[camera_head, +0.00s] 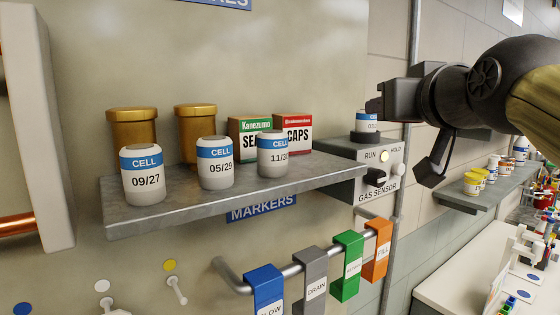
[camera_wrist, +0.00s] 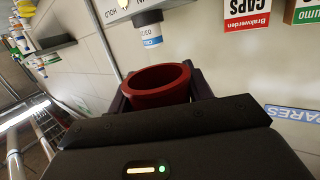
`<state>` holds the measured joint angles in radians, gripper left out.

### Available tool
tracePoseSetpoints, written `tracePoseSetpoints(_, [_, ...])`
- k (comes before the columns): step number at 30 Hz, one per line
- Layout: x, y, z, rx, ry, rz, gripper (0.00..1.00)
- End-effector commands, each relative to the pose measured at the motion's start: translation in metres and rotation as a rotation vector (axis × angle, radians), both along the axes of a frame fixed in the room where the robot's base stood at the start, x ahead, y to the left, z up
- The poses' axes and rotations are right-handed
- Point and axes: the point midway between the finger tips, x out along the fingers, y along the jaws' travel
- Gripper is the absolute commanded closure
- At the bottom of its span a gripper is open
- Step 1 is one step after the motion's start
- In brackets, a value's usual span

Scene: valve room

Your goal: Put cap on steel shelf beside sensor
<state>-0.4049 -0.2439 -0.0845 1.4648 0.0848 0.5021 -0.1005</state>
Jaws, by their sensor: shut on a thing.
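The dark red, round, hollow cap (camera_wrist: 150,96) is between the fingers of my gripper (camera_wrist: 160,86) in the wrist view, with its open side showing. My gripper (camera_head: 378,106) is shut on it, at the upper right of the head view, close to the cell on the gas sensor. The cap cannot be made out in the head view. The grey gas sensor (camera_head: 378,190) is on the wall at the right end of the steel shelf (camera_head: 240,199), with a lit round lamp. A white-blue cell (camera_head: 366,121) sits upright in its dark top socket.
Cells (camera_head: 143,178) stand along the shelf's front, with brown-lidded jars (camera_head: 130,127), a green SEALS box (camera_head: 249,138) and a red CAPS box (camera_head: 297,133) behind. Bare shelf shows right of the 11/30 cell. Coloured tags (camera_head: 347,265) hang below. Another shelf (camera_head: 480,199) is at right.

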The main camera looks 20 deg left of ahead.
Motion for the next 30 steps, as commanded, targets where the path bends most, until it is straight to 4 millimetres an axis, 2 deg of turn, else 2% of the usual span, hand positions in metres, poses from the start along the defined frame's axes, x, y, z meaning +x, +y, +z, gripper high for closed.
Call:
tracePoseSetpoints(6, [0.009,0.021,-0.006,0.002,0.002,0.11,0.71])
tracePoseSetpoints(15, [0.014,0.053,-0.004,0.001,0.001,0.299,0.71])
tracePoseSetpoints(24, [0.01,0.1,0.019,-0.001,-0.001,0.615,0.71])
tracePoseSetpoints(30, [0.004,0.113,0.03,0.0,0.0,0.72,0.71])
